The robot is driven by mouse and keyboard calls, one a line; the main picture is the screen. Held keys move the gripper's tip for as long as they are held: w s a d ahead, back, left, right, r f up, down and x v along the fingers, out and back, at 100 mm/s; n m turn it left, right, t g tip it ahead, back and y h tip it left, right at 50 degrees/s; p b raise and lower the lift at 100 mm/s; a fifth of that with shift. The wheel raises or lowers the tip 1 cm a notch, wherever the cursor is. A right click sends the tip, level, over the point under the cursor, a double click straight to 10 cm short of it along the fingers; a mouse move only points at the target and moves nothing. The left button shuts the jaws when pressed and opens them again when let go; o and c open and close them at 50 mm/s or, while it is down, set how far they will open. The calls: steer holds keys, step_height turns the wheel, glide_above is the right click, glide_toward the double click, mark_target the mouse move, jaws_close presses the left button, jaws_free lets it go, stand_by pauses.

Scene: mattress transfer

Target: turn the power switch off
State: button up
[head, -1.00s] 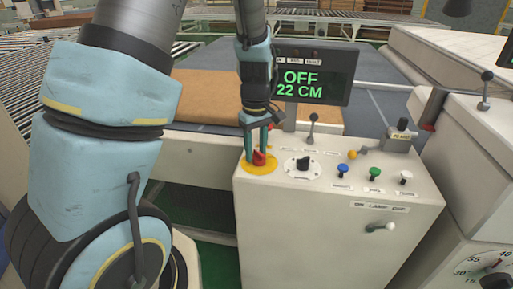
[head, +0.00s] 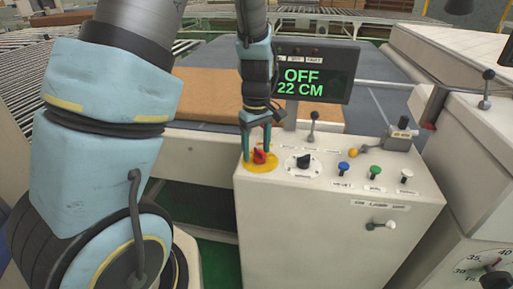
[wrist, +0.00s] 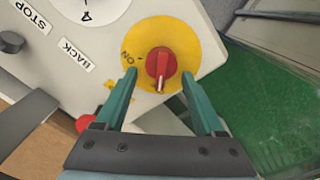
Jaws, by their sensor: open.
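The power switch is a red rotary knob (head: 260,156) on a yellow round plate (head: 262,167) at the left corner of the white control cabinet's top. In the wrist view the red knob (wrist: 161,66) lies ahead of and between the fingertips, with "ON" printed on the yellow plate (wrist: 185,38) to its left. My gripper (head: 257,150) is open, its two green fingers pointing down over the plate; in the wrist view the fingertips (wrist: 159,73) stand on either side of the knob, apart from it. The display (head: 318,77) reads "OFF" and "22 CM".
In the wrist view a small red button (wrist: 86,122) sits near the left finger. Green floor lies beyond the cabinet's edge.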

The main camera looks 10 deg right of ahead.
mark_target(257, 147)
step_height(257, 147, up, 11)
steer(key=b, duration=0.1)
steer(key=shift+b, duration=0.35)
steer(key=shift+a+f, duration=0.15)
steer(key=s+a+f+m, duration=0.2)
steer(key=a, duration=0.8)
steer(key=s+a+f+m+t, duration=0.1)
steer(key=s+a+f+m, duration=0.1)
steer(key=a, duration=0.9)
steer(key=shift+s+a+f+m+t, duration=0.2)
steer(key=shift+s+m+t, duration=0.1)
steer(key=shift+s+m, duration=0.3)
steer(key=shift+w, duration=0.1)
